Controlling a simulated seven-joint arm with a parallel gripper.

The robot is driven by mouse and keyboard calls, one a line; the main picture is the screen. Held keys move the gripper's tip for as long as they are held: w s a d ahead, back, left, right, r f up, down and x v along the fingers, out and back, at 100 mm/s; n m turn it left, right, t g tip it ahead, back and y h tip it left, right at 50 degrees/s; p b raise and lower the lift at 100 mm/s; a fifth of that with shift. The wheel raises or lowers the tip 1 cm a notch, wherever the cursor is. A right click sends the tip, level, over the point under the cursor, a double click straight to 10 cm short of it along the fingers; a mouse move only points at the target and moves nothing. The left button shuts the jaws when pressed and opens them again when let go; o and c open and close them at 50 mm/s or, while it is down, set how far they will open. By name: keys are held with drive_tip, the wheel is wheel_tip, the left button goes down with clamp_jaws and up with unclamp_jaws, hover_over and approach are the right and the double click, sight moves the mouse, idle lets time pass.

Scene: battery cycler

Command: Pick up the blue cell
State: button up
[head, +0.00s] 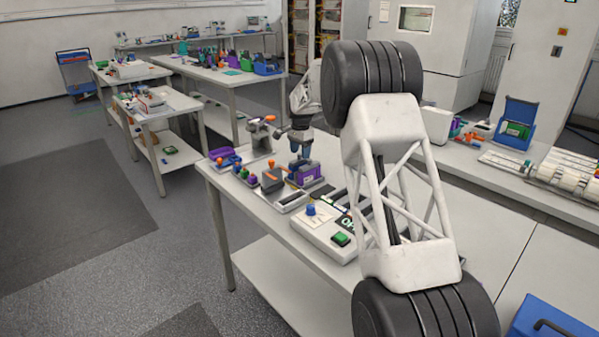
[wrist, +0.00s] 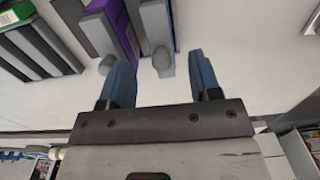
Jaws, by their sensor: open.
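My gripper (head: 300,157) is over the far part of the near white bench, beside a purple block (head: 308,173). In the wrist view my gripper (wrist: 158,60) shows its two blue fingers apart, with nothing held between them. The purple block (wrist: 112,25) and a grey part with rounded ends (wrist: 155,28) lie just beyond the fingertips. I cannot make out the blue cell with certainty. A small blue piece (head: 311,209) stands on the white device in front of my gripper, but I cannot tell whether it is a cell or a knob.
The white device (head: 318,236) has a green button (head: 341,239). A blue case (head: 553,318) is at the lower right.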

sight(300, 159)
drive_tip(key=shift+f, duration=0.1)
drive_tip(key=shift+w+f, duration=0.15)
drive_tip(key=shift+f, duration=2.35)
clamp_jaws()
